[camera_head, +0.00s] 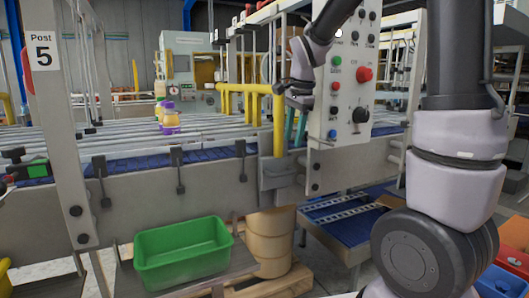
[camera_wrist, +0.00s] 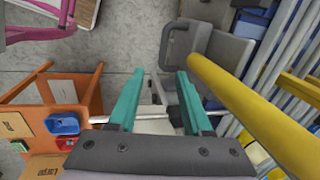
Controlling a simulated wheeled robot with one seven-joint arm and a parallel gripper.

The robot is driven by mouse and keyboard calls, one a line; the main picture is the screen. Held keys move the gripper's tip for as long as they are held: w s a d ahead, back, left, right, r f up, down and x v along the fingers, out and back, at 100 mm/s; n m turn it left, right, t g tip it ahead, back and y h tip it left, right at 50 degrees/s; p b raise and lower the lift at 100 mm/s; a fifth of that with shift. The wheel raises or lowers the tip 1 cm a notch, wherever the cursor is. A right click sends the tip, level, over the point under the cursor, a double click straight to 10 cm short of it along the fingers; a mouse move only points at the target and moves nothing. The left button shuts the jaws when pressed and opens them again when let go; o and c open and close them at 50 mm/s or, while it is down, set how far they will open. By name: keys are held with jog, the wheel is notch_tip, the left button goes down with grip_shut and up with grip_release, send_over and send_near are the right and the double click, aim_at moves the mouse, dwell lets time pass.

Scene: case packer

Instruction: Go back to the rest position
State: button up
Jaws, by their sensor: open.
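My gripper (camera_wrist: 157,100) shows in the wrist view as two teal fingers held apart, with nothing between them but the floor and a grey part of the machine beyond. In the head view my gripper (camera_head: 295,122) hangs beside the control panel (camera_head: 345,85), close to the yellow pipes. The panel carries a red button, a green one and several dark knobs.
A thick yellow pipe (camera_wrist: 250,112) runs close to the right finger. A green bin (camera_head: 180,254) sits low in front. An orange table (camera_wrist: 85,92) is at left in the wrist view.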

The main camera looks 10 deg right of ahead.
jog(key=s+d+r+n+t, duration=0.1)
jog(key=s+r+n, duration=0.1)
jog(key=s, duration=0.4)
jog(key=s+d+r+n+t, duration=0.2)
jog(key=s+n, duration=0.2)
jog(key=s, duration=0.2)
jog(key=s+d+r+n+t+y, duration=0.1)
jog(key=s+r+n+t, duration=0.1)
jog(key=s, duration=0.5)
jog(key=shift+d+r+n, duration=0.2)
jog(key=shift+r+n, duration=0.4)
jog(key=shift+n, duration=0.3)
dwell(0.8)
